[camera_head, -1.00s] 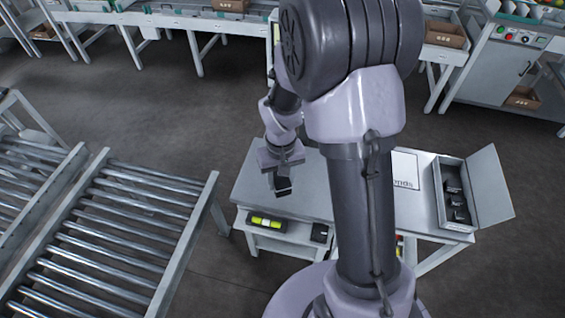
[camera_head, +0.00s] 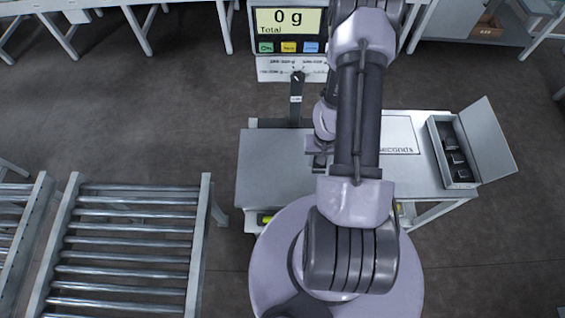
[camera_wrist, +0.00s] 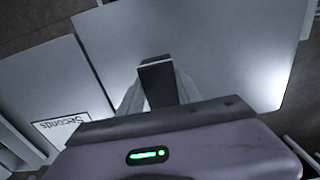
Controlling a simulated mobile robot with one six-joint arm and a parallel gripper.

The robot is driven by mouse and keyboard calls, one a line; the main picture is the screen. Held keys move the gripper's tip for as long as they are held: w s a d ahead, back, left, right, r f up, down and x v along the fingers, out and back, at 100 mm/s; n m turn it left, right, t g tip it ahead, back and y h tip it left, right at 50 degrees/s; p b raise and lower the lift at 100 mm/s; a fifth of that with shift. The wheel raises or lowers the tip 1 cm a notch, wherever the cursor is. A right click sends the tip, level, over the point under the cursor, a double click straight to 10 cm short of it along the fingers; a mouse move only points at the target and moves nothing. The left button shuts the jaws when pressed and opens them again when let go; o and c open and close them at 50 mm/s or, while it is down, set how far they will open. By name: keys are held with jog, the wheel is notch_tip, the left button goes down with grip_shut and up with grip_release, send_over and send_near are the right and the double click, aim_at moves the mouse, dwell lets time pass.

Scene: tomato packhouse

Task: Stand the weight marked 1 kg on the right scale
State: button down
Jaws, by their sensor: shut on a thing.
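My gripper (camera_head: 319,160) is shut on a dark block-shaped weight (camera_wrist: 157,77). In the wrist view the weight sits between the two fingertips, over a broad pale grey surface (camera_wrist: 225,45). No mark on it is readable. In the head view my arm partly hides the gripper and the weight, above the middle of the grey bench (camera_head: 270,172). A scale display (camera_head: 288,25) on a post behind the bench reads 0 g, Total. I cannot tell from these frames which surface is the right scale's plate, or whether the weight touches anything.
An open grey case (camera_head: 440,168) with several dark weights (camera_head: 455,158) stands at the bench's right end, lid up on its right. A white sheet reading "Seconds" (camera_head: 398,135) lies beside it. A roller conveyor (camera_head: 130,240) is at left, with open floor between.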

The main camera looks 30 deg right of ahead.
send_over(278, 174)
jog(key=shift+s+d+f, duration=0.3)
jog(key=shift+f, duration=0.15)
jog(key=shift+w+a+f, duration=0.15)
jog(key=shift+a, duration=0.1)
notch_tip(278, 174, down, 4)
jog(key=b, duration=0.3)
jog(key=shift+r, duration=0.2)
jog(key=shift+f, duration=0.1)
jog(key=c, duration=0.8)
grip_release()
jog(key=shift+c, duration=0.2)
